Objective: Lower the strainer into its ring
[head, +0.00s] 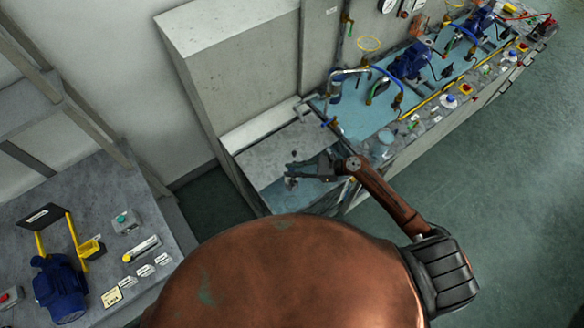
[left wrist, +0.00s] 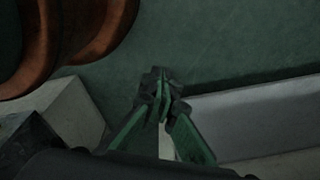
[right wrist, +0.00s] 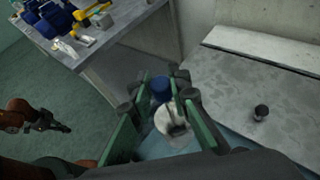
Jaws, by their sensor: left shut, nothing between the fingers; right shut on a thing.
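My right gripper (head: 293,174) reaches in over the near end of the pump bench. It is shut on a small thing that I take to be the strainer. In the right wrist view a blue knob (right wrist: 160,88) shows between the fingers, with a pale round piece (right wrist: 174,121) at it, partly hidden by a finger. I cannot tell the ring apart, nor whether the held thing touches anything below. My left gripper (left wrist: 161,85) is shut and empty, with floor beyond it; it is not visible in the head view.
A small dark fitting (right wrist: 261,112) stands on the grey bench top beside the right gripper. Pipes (head: 336,85) and blue pumps (head: 410,62) line the bench farther back. A side table (head: 95,190) with a blue motor (head: 60,287) stands at left. The floor at right is clear.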

